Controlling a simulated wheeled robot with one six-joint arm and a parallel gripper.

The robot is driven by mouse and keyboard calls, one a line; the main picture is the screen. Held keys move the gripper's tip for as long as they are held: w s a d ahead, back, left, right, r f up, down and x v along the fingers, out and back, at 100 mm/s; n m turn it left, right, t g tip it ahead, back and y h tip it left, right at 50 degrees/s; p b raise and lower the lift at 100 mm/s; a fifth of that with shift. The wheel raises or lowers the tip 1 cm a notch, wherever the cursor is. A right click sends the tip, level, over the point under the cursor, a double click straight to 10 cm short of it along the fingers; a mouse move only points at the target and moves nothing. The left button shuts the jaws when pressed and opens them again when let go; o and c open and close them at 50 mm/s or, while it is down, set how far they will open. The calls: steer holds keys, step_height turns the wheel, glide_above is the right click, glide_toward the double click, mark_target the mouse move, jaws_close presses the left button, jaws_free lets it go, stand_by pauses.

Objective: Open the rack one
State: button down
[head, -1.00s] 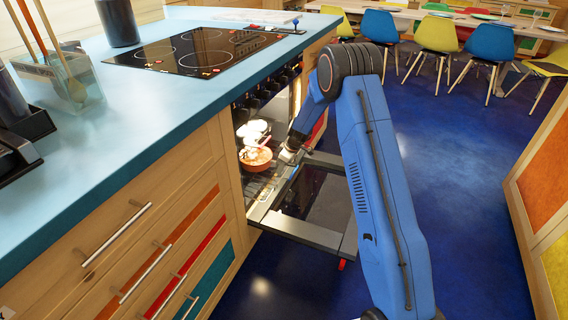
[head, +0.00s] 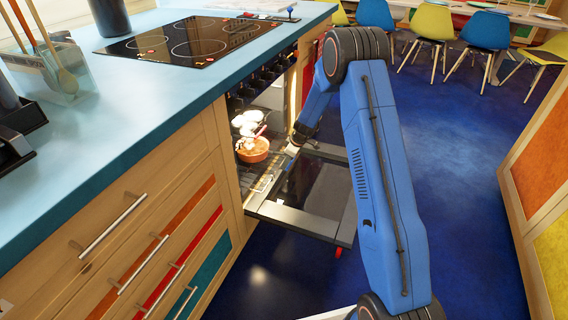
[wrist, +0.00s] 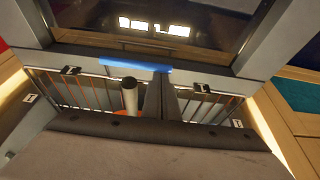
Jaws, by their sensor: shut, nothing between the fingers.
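The oven door (head: 305,195) is folded down and lies open, with its glass facing up. Rack one, a wire rack (wrist: 85,90), shows in the wrist view on both sides of my gripper, with small numbered tags near it. In the head view the rack is small beneath an orange pot (head: 253,151) in the lit oven. My gripper (head: 290,150) is at the oven opening, just right of the pot, above the inner part of the door. In the wrist view the gripper's fingers (wrist: 160,95) are shut, with nothing seen between them. Whether they touch the rack is unclear.
The blue counter (head: 150,100) with the black cooktop (head: 195,40) is above the oven. Wooden drawers with bar handles (head: 115,225) stand left of it. A wooden cabinet (head: 540,190) is at the right. Blue floor between is clear; chairs (head: 430,25) are at the back.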

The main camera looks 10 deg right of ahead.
steer(key=s+d, duration=0.3)
steer(key=d, duration=0.2)
steer(key=s+d, duration=0.4)
steer(key=d, duration=0.1)
steer(key=s+d, duration=0.4)
steer(key=d, duration=0.1)
steer(key=shift+w, duration=0.15)
steer(key=w+a, duration=0.1)
steer(key=w+a+r, duration=0.1)
steer(key=a, duration=0.1)
steer(key=shift+w+a+r, duration=0.1)
steer(key=shift+r, duration=0.05)
steer(key=v, duration=0.9)
steer(key=shift+r, duration=0.2)
